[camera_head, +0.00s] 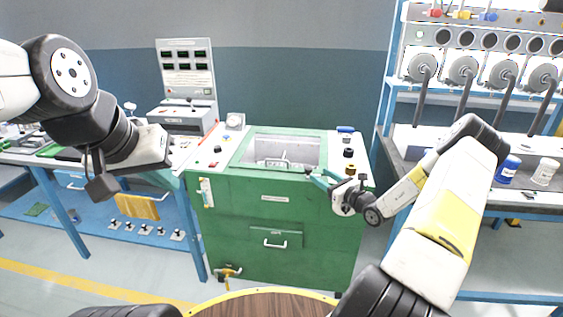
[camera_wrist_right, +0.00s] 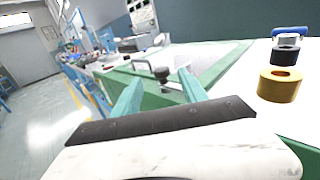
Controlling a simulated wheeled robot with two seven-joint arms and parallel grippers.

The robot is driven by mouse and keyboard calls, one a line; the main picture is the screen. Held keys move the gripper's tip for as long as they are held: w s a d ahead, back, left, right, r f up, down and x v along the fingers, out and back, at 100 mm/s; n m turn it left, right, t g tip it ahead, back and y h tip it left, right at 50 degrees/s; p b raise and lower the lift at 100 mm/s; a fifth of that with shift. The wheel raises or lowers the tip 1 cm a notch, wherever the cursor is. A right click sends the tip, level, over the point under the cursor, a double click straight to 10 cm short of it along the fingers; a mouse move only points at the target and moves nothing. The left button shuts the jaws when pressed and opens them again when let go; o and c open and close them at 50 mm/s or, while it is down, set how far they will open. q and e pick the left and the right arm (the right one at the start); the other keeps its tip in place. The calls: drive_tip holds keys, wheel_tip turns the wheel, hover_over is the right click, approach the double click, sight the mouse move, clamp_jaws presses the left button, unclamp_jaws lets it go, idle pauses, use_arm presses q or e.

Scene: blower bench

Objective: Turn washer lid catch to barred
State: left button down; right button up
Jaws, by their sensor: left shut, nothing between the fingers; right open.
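The washer is a green cabinet (camera_head: 240,220) with an open-topped grey basin. A small black knob on a metal bracket, apparently the lid catch (camera_head: 308,169), sits at the basin's front edge; it also shows in the right wrist view (camera_wrist_right: 162,74). I cannot read its setting. My right gripper (camera_head: 320,177) is open at the front edge, its teal fingers pointing toward the knob. In the right wrist view the knob appears between the fingertips (camera_wrist_right: 160,84), seemingly just beyond them; contact is not clear. My left gripper (camera_head: 102,186) is shut and empty, far left of the washer.
Black and yellow round parts (camera_head: 350,169) stand on the washer's right top, close to my right gripper. A red button (camera_head: 213,164) and a gauge (camera_head: 235,121) are on its left. A blue bench (camera_head: 90,190) stands left and a pump rack (camera_head: 480,70) right.

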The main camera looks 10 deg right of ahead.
sight(311, 170)
drive_tip(key=shift+w+a+f, duration=0.1)
drive_tip(key=shift+w+f, duration=0.1)
drive_tip(key=shift+w, duration=0.1)
drive_tip(key=x, duration=0.7)
drive_tip(key=shift+w, duration=0.15)
clamp_jaws()
